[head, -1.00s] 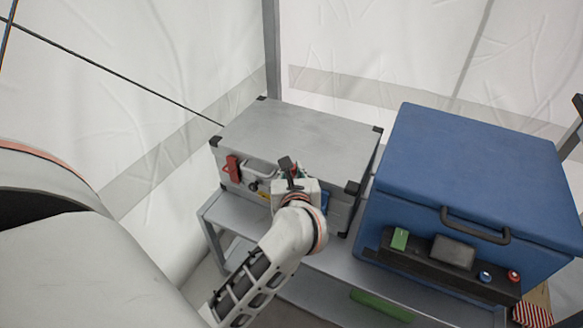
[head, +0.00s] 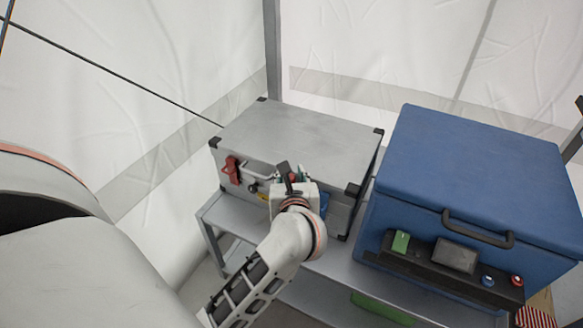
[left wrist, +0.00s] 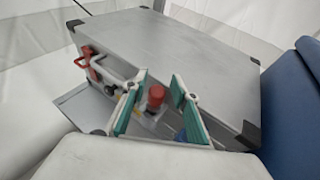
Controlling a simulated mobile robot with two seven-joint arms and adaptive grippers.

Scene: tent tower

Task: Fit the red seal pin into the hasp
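A grey case (head: 300,135) with black corners stands on a metal shelf. A red latch-like piece (head: 231,169) is at the left of its front face, beside a light handle (head: 258,169); it also shows in the left wrist view (left wrist: 84,60). My left gripper (head: 292,172) is at the case's front, seen from behind in the head view. In the left wrist view its teal-padded fingers (left wrist: 158,78) are spread. A red-capped piece (left wrist: 156,93) shows between them, with gaps to both pads. I cannot tell whether it is the seal pin. The hasp is not clearly made out. My right gripper is out of view.
A blue box (head: 470,170) with a black handle and a control panel (head: 440,262) stands close to the right of the case. The shelf (head: 335,270) has bare room in front. A green strip (head: 382,308) is on the shelf front. White tent walls stand behind.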

